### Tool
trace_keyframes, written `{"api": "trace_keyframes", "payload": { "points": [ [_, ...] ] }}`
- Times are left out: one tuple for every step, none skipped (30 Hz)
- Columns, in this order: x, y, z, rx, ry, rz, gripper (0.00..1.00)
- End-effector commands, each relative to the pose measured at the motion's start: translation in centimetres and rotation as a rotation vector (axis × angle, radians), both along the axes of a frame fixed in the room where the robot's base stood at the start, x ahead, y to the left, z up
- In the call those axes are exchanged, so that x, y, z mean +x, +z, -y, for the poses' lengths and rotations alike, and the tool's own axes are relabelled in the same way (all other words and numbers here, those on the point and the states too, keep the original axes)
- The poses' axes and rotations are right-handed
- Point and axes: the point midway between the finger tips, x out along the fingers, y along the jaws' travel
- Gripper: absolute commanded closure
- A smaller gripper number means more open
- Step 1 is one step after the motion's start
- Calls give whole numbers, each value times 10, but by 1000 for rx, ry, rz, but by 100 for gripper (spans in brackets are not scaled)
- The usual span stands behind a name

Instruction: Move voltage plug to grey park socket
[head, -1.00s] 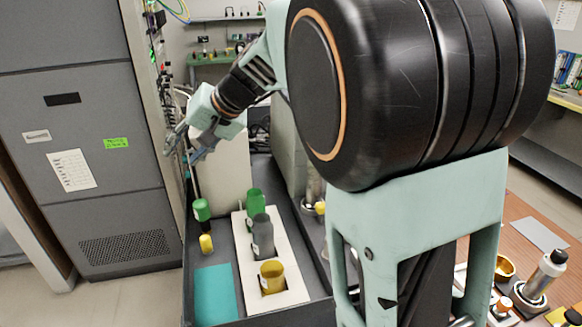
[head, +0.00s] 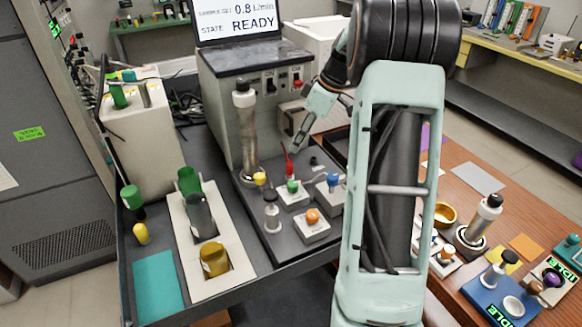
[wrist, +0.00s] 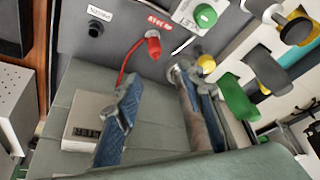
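A red plug (wrist: 153,47) with a red cable stands in the grey deck beside a red label; I take it for the voltage plug. It also shows in the head view (head: 288,168), below my gripper (head: 301,141). In the wrist view my gripper (wrist: 159,80) is open and empty. The plug lies beyond the fingertips, roughly between them and apart from both. A dark round socket (wrist: 95,29) with a small white label is left of the plug in the wrist view and looks empty; it may be the park socket. Its label is too small to read surely.
A green knob (head: 292,186), a blue knob (head: 333,180) and an orange knob (head: 312,216) stand near the plug. A yellow-topped piece (wrist: 206,64) is close to the right finger. A pale rack (head: 185,237) holds several cups at left.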

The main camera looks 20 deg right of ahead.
Motion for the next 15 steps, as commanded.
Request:
{"api": "trace_keyframes", "payload": {
  "points": [
    [0,-3,3,-6,10,3,64],
    [1,-5,4,-8,15,4,64],
    [2,-10,3,-9,19,4,64],
    [3,-15,1,-9,21,4,64],
    [4,-19,0,-9,21,4,64],
    [6,-25,-2,-9,21,4,64],
    [7,-30,-4,-10,21,4,64],
    [8,-34,-5,-9,20,4,64],
    [10,-40,-6,-9,19,4,64],
    [11,-43,-7,-9,18,4,64],
    [12,-46,-8,-10,17,5,64],
    [13,-48,-9,-9,17,6,64],
    [13,-50,-10,-9,17,6,64],
    [14,-52,-10,-9,17,6,64],
    [14,-54,-11,-9,16,5,64]
  ]
}}
